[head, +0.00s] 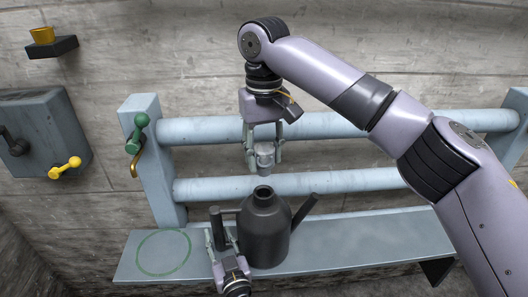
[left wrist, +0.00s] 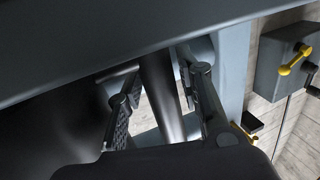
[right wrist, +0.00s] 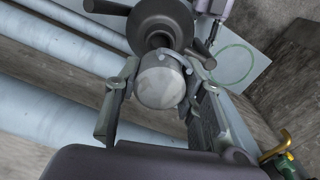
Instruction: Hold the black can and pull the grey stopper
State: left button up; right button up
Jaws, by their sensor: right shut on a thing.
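The black can (head: 265,232) stands upright on the blue-grey shelf, with a side handle on the left and a spout on the right. My right gripper (head: 264,152) is shut on the grey stopper (head: 264,160) and holds it above the can's open neck, with a gap between. In the right wrist view the stopper (right wrist: 160,85) sits between the fingers, and the can (right wrist: 160,22) is beyond it. My left gripper (head: 220,240) is at the can's handle. In the left wrist view the handle (left wrist: 160,90) lies between its parted fingers, with a visible gap.
A green ring (head: 163,253) marks a free patch of the shelf (head: 345,245) left of the can. Pale blue pipes (head: 340,182) run behind. A green-knobbed lever (head: 138,132) is on the left post, and a box with a yellow lever (head: 65,167) hangs on the wall.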

aim_at(214, 209)
pick_arm(q)
jog(key=shift+o, duration=1.1)
notch_tip(214, 209, up, 14)
jog(key=p, duration=1.6)
jog(key=shift+r+p, duration=0.1)
jog(key=shift+p, duration=0.3)
pick_arm(e)
notch_tip(214, 209, up, 17)
jog(key=shift+f, duration=0.25)
